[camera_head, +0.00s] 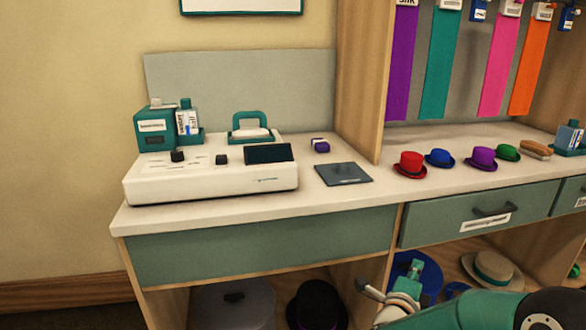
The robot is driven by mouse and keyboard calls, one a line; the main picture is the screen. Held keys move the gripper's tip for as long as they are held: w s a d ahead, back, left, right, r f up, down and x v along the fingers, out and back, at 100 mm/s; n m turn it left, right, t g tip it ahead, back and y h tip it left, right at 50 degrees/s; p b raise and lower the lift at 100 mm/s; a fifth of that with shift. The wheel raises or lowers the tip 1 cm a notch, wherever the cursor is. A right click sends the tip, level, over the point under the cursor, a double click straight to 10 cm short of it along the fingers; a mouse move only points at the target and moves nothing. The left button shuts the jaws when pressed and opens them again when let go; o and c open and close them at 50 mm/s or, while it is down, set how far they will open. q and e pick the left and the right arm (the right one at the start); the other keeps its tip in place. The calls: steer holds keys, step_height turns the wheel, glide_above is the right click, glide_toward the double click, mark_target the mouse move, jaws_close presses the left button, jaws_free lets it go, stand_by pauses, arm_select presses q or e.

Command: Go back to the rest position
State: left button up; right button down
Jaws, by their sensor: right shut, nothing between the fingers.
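My right gripper (368,290) is at the bottom right of the head view, its fingers pointing left. It is shut with nothing in it. It is in front of the open lower shelf, lower in the picture than the counter and drawers. My green right arm comes in from the bottom right corner. My left gripper and left arm are not in view.
The counter holds a white console (210,185), a dark flat pad (343,173), a small purple item (320,146) and several small hats, including a red one (409,165). Drawers (480,211) are closed. A straw hat (492,268) and black hat (316,305) are below.

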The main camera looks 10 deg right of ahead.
steer(key=s+a+f+n+g+y, duration=0.2)
steer(key=s+a+f+n+y, duration=0.15)
steer(key=f, duration=0.65)
steer(key=s+a+f+n+g+y, duration=0.1)
steer(key=s+a+f+n+y, duration=0.25)
steer(key=f, duration=0.55)
steer(key=s+a+f+n+g+y, duration=0.2)
steer(key=s+a+f+n+y, duration=0.15)
steer(key=f, duration=0.65)
steer(key=s+a+f+n+g+y, duration=0.3)
steer(key=s+a+f+n+g, duration=0.25)
steer(key=s+a+n, duration=0.35)
steer(key=s+a+n+g+y, duration=0.25)
steer(key=s+n, duration=0.25)
steer(key=s, duration=0.4)
step_height(320, 180, up, 31)
steer(key=p, duration=3.1)
steer(key=shift+a+h+p, duration=0.15)
steer(key=shift+h+p, duration=0.15)
steer(key=shift+p, duration=0.05)
steer(key=shift+m, duration=0.25)
